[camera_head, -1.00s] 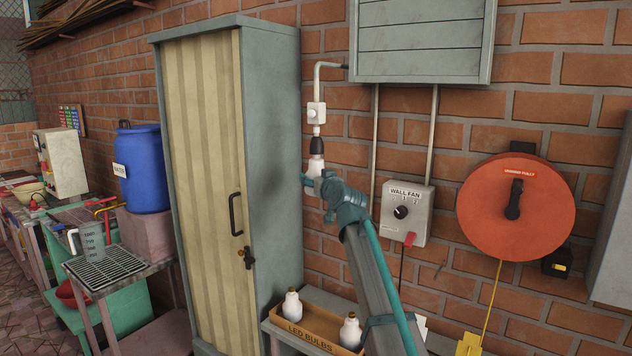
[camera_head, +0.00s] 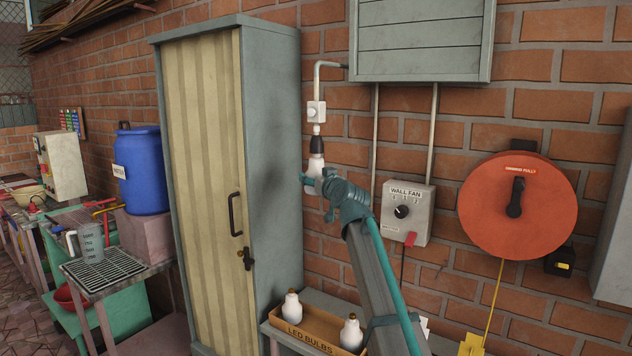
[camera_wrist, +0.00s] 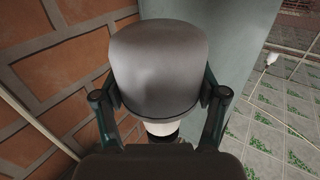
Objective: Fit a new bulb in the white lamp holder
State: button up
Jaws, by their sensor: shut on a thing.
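The lamp holder (camera_head: 317,147) hangs below a small white box on the wall pipe. It has a white top piece and a dark lower part. A white bulb (camera_head: 316,168) is upright directly beneath it, its upper end meeting the dark part. I cannot tell how far it is seated. My gripper (camera_head: 318,186) is shut on this bulb from the lower right. In the wrist view the bulb's rounded grey-looking body (camera_wrist: 160,65) sits between my gripper's fingers (camera_wrist: 160,105). Its white neck and a dark piece show below, and the joint is partly hidden.
A cardboard LED BULBS tray (camera_head: 310,335) holds white bulbs below, on a small table. A tall cabinet (camera_head: 270,150) stands close left of the bulb. A grey shuttered box (camera_head: 420,45) is above right. A WALL FAN switch (camera_head: 406,213) and red reel (camera_head: 545,205) are to the right.

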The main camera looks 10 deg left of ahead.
jog(key=shift+n+g+y+b, duration=1)
jog(key=shift+y+b, duration=0.5)
jog(key=shift+b, duration=3.3)
jog(key=o, duration=1.2)
jog(key=shift+o, duration=0.2)
jog(key=shift+s, duration=0.1)
